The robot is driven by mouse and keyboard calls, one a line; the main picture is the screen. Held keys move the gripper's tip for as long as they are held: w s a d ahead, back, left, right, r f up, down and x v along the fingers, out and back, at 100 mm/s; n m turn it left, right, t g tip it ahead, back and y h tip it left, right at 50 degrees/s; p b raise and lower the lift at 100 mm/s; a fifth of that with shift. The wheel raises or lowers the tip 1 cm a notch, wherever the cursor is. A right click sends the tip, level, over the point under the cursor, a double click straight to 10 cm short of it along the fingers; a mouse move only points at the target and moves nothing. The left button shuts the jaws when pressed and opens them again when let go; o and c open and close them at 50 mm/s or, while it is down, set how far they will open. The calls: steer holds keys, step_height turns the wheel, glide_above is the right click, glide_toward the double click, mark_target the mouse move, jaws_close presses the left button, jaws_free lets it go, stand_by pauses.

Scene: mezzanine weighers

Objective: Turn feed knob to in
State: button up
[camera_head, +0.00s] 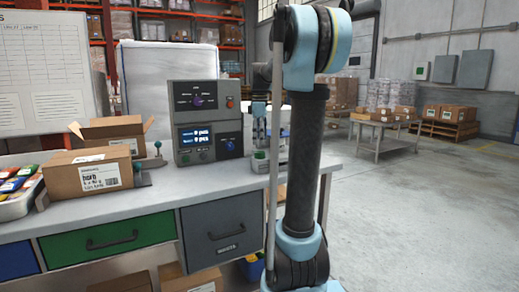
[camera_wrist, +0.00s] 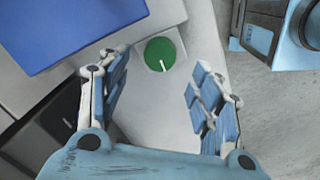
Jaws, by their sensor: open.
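A round green knob (camera_wrist: 158,52) with a white pointer mark sits on a pale grey housing (camera_wrist: 178,105) in the wrist view. The mark points toward the bottom of the picture. No label is legible, so I cannot tell whether this is the feed knob or where "in" lies. My gripper (camera_wrist: 163,92) is open, its two blue-padded fingers spread left and right. The knob shows beyond the fingertips, between their lines, and nothing is held. In the head view my gripper (camera_head: 259,128) points down over the bench, partly hidden by my arm.
A grey control box (camera_head: 205,120) with a purple knob (camera_head: 197,101), a red button (camera_head: 230,102) and a blue knob (camera_head: 230,145) stands left of my gripper. Cartons (camera_head: 90,172) crowd the bench's left. A blue panel (camera_wrist: 75,30) lies near the green knob.

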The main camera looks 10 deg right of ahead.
mark_target(260, 152)
steer(key=shift+s+r, duration=0.1)
steer(key=shift+r, duration=2.6)
